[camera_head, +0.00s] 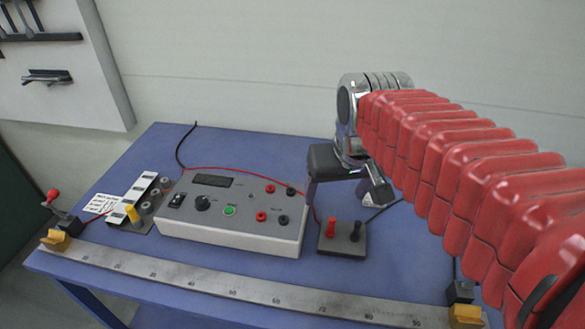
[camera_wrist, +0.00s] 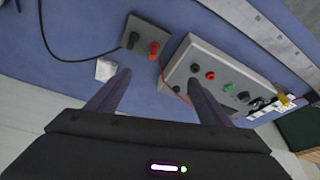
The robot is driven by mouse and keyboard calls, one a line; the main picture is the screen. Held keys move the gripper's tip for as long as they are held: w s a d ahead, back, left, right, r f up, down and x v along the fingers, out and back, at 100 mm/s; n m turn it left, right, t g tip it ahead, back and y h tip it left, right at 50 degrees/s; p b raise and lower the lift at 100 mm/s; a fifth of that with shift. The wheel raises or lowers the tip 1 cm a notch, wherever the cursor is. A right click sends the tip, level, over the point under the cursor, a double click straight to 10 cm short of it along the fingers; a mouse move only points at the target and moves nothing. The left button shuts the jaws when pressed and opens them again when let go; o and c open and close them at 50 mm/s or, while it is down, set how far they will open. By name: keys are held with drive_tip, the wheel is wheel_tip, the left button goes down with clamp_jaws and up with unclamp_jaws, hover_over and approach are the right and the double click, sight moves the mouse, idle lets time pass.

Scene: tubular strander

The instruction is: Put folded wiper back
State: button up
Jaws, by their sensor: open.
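A small white folded piece, likely the wiper (camera_wrist: 106,70), lies on the blue table in the wrist view, just left of my left fingertip. In the head view I cannot make it out; my gripper and arm may hide it. My gripper (camera_head: 347,195) is above the table at the right, behind the terminal block; it also shows in the wrist view (camera_wrist: 160,80). Its two fingers are spread wide with nothing between them. The white piece is outside the fingers; whether a finger touches it I cannot tell.
A grey control box (camera_head: 232,215) stands mid-table. A small block with red and black terminals (camera_head: 343,238) sits right of it, close to my gripper. A steel ruler (camera_head: 245,290) runs along the front edge. A card with small parts (camera_head: 140,203) lies at left.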

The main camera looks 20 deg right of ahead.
drive_tip(key=s+a+f+n+t, duration=0.1)
drive_tip(key=s+a+f, duration=0.2)
drive_tip(key=s, duration=0.4)
drive_tip(key=shift+s+a+t+y, duration=0.3)
drive_tip(key=shift+a, duration=0.6)
drive_tip(key=shift+s, duration=0.1)
